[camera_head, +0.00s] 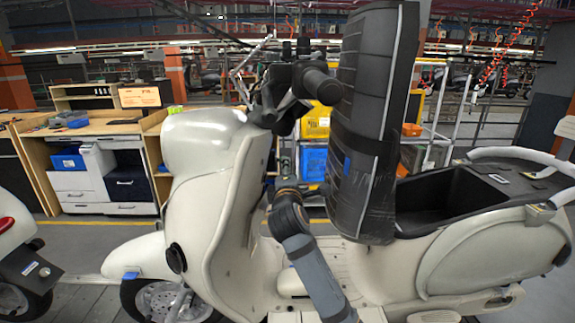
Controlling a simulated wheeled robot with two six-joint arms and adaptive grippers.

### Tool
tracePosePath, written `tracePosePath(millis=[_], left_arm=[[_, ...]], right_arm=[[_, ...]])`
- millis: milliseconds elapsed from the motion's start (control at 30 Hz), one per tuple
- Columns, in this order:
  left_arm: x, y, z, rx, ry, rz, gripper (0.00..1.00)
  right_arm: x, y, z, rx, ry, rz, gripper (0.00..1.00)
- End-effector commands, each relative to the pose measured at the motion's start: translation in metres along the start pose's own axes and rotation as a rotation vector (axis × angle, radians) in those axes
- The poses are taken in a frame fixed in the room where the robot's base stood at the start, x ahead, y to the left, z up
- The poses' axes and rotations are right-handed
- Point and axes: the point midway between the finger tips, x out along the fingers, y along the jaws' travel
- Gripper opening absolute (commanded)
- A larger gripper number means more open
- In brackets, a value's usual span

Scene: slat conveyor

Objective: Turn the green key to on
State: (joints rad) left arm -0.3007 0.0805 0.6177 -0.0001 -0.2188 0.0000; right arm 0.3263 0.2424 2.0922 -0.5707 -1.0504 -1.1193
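The cream scooter (205,205) stands side-on, its front to the left. Its black handlebar (322,86) is at the top centre. I cannot make out a green key; the inner side of the front shield is seen nearly edge-on. One arm of mine, which seems to be the right, rises from the bottom centre. Its dark end, with my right gripper (280,188), is beside the inner side of the shield. The fingers are too small and dark to tell open from shut, or whether they touch anything. My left gripper is not in view.
The scooter's black seat (370,120) stands upright, baring the dark storage well (440,195) behind it. Part of another scooter (20,255) is at the left edge. A workbench (85,130) with drawers and blue and yellow bins (313,163) stand behind.

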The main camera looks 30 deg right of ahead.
Motion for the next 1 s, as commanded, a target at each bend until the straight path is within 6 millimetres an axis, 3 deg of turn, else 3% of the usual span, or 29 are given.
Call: tracePosePath(millis=[200, 433, 833, 1000], left_arm=[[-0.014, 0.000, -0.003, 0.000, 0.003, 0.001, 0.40], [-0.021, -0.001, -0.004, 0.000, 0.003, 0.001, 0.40], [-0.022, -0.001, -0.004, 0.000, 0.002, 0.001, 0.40], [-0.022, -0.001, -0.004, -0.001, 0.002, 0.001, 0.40]], right_arm=[[0.045, 0.002, 0.002, -0.003, -0.003, -0.004, 0.36], [0.081, 0.001, 0.001, -0.001, -0.001, -0.003, 0.36], [0.091, -0.002, 0.001, 0.000, 0.000, -0.003, 0.36], [0.091, -0.002, 0.001, 0.000, 0.000, -0.003, 0.13]])
